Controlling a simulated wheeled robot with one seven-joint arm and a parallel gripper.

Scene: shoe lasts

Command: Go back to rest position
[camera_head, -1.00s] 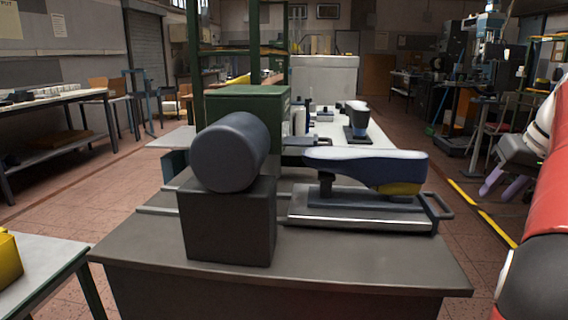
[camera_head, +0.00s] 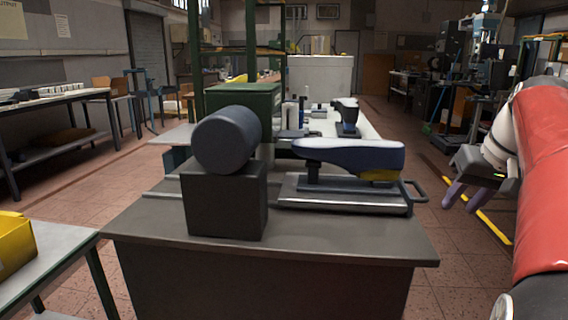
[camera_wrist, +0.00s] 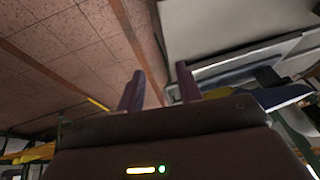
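My gripper (camera_head: 464,196) hangs at the right side of the head view, to the right of the dark workbench and above the tiled floor. Its two purple fingers point down and stand apart, with nothing between them. In the wrist view the fingers (camera_wrist: 158,88) also show spread and empty. A blue shoe last (camera_head: 348,155) with a yellow patch is on a metal-edged stand (camera_head: 345,194) on the bench, left of my gripper and apart from it.
The dark bench (camera_head: 320,242) is in front, with a dark cylinder (camera_head: 227,140) on a block (camera_head: 225,200). A yellow bin (camera_head: 15,245) is on a side table at left. A white table with another last (camera_head: 346,115) is behind. Floor is open on the right.

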